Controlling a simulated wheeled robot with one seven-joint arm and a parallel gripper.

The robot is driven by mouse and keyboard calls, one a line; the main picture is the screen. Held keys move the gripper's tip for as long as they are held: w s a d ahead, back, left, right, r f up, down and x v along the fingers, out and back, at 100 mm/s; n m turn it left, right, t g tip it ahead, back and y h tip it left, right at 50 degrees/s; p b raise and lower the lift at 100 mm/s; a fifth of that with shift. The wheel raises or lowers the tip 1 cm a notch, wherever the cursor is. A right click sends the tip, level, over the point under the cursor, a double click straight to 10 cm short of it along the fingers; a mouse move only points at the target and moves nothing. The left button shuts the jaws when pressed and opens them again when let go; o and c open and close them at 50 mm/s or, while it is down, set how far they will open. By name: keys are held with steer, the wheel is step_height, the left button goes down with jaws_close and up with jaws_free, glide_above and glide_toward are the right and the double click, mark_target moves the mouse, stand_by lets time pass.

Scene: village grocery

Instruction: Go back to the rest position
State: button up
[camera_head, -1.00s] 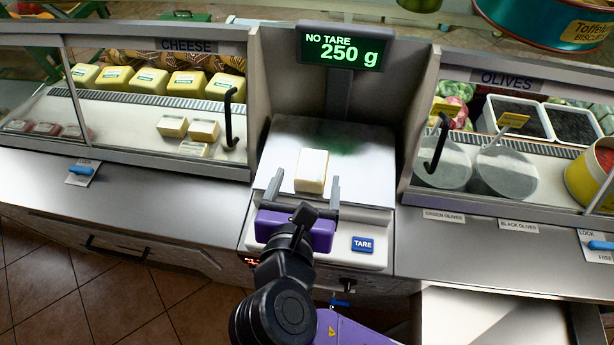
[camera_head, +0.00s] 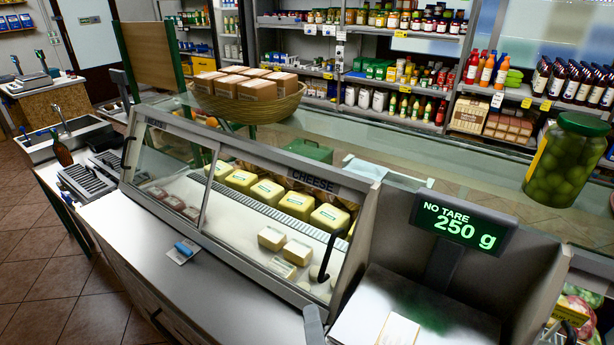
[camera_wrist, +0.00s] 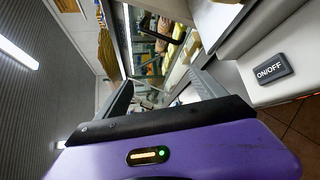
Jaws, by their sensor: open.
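My gripper (camera_wrist: 160,86) is in the wrist view, with its purple body and two grey fingers spread apart. I see nothing between the fingers. A grey piece at the bottom edge of the head view, left of the scale, looks like one of my fingertips. A pale block (camera_head: 398,331) lies on the scale plate (camera_head: 365,308), cut off by the bottom edge of the head view. My gripper is apart from it. The scale display (camera_head: 462,226) reads 250 g, NO TARE.
The glass cheese case (camera_head: 205,215) stands left of the scale, with a steel counter (camera_head: 150,235) in front. A wicker basket (camera_head: 245,104) and an olive jar (camera_head: 567,160) stand on the glass top. An ON/OFF button (camera_wrist: 272,69) is near my gripper in the wrist view.

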steer(key=s+d+f+m+h, duration=0.1)
steer(key=s+d+m, duration=0.8)
steer(key=s+m, duration=0.2)
steer(key=s+d+f+m, duration=0.2)
steer(key=s+d+m, duration=0.6)
steer(key=s+m, duration=0.3)
steer(key=s, duration=0.4)
steer(key=shift+d+f+h, duration=0.15)
steer(key=shift+d+h, duration=0.25)
stand_by(1.9)
